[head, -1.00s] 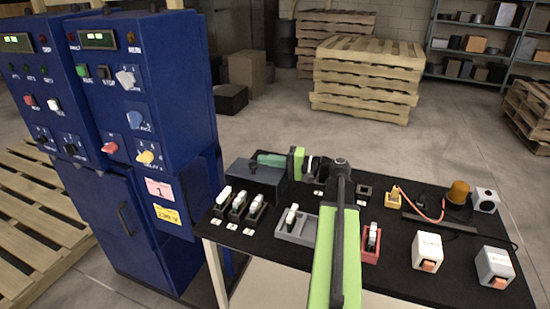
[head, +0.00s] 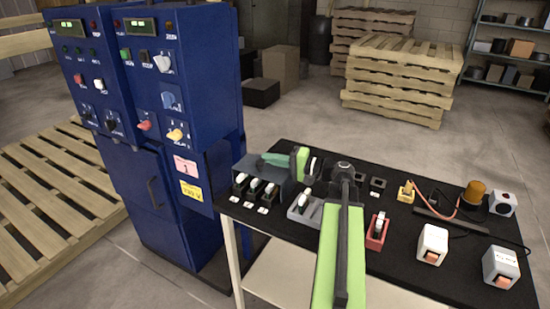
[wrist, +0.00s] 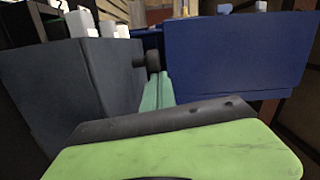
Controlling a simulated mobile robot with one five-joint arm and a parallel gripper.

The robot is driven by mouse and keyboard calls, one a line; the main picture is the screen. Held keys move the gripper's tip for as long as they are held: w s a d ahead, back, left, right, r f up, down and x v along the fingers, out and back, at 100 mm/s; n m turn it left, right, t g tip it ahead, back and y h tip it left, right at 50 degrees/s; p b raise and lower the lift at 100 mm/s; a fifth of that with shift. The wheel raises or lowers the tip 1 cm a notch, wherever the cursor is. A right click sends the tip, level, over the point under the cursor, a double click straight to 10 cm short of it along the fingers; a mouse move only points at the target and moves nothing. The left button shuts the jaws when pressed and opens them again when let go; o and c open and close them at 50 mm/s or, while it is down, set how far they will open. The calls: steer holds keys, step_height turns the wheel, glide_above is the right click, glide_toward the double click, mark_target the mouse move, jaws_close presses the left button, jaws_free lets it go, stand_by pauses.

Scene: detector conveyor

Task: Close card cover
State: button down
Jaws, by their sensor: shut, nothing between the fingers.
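The card cover appears to be the dark grey-blue box-like piece (head: 240,166) behind a row of white-topped cards (head: 254,186) at the table's left end. In the wrist view a dark grey panel (wrist: 65,90) fills the left, with a dark round knob (wrist: 152,60) at its right edge. My gripper (head: 266,160) has teal fingers, shut and empty, over the cover in the head view. In the wrist view the fingertips (wrist: 154,80) point at the knob from just below it. I cannot tell whether they touch it. In the head view the gripper hides part of the cover.
A blue cabinet (head: 195,70) with knobs and displays stands left of the black-topped table (head: 390,270). A grey tray (head: 304,212), a red holder (head: 377,232) and two white switch boxes (head: 431,243) (head: 500,265) sit on the table. Pallets (head: 395,80) stand behind.

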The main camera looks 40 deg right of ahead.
steer(key=shift+s, duration=0.45)
steer(key=shift+d, duration=0.15)
steer(key=shift+s, duration=0.15)
steer(key=shift+d, duration=0.1)
steer(key=s+d, duration=0.7)
steer(key=d, duration=0.1)
steer(key=shift+s+d+r+p, duration=0.25)
steer(key=shift+s+r+p, duration=0.05)
steer(key=shift+r+p, duration=0.15)
